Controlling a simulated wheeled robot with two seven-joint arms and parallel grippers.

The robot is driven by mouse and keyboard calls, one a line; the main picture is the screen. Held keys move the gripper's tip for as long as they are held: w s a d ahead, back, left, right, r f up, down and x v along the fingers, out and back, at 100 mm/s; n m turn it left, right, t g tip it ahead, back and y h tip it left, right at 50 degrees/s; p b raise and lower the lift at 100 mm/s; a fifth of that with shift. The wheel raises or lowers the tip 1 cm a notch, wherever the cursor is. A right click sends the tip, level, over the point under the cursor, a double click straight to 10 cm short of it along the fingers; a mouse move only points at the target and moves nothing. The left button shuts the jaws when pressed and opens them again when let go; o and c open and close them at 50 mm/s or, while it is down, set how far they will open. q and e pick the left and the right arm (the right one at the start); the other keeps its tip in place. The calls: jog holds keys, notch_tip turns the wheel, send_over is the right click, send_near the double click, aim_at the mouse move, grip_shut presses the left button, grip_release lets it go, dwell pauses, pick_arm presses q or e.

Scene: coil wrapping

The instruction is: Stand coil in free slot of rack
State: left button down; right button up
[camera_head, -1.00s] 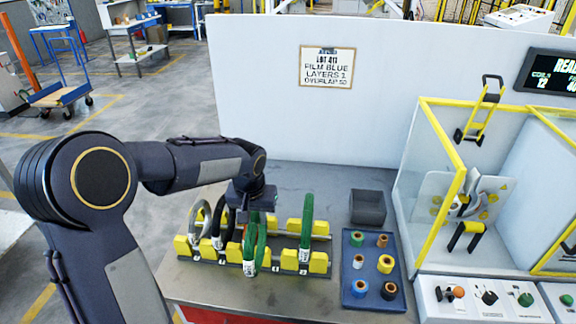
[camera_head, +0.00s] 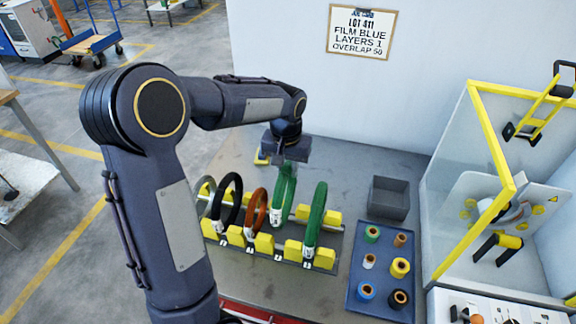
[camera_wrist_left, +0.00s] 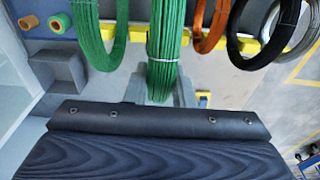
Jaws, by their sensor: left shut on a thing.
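My left gripper (camera_head: 284,158) is shut on the top of a green coil (camera_head: 283,190), which hangs upright over the rack (camera_head: 278,258). The held coil also shows in the left wrist view (camera_wrist_left: 167,45). Its lower end, with a white tag, is higher in the picture than the other coils' lower ends. It appears above the gap between the copper coil (camera_head: 256,212) and another green coil (camera_head: 316,216); I cannot tell whether it touches the rack. A black coil (camera_head: 229,200) and a grey coil (camera_head: 204,196) stand at the rack's left. My right gripper is out of view.
A blue tray (camera_head: 355,290) with several tape rolls and a grey box (camera_head: 389,198) are right of the rack. A yellow-framed enclosure (camera_head: 492,135) stands further right. A wall with a sign (camera_head: 362,31) is behind. Bare table lies behind the rack.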

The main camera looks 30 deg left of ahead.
aim_at(276, 189)
pick_arm(q)
jog(key=shift+f+b, duration=3.3)
jog(key=shift+f, duration=1.05)
jog(key=shift+f+b, duration=0.45)
jog(key=shift+f, duration=0.15)
jog(key=c, duration=1.1)
grip_release()
jog(key=shift+c, duration=0.2)
jog(key=shift+s, duration=0.1)
jog(key=r, duration=0.7)
jog(key=shift+s+d+r, duration=0.1)
jog(key=shift+s+r, duration=0.2)
jog(key=shift+r, duration=0.1)
jog(key=shift+s, duration=0.1)
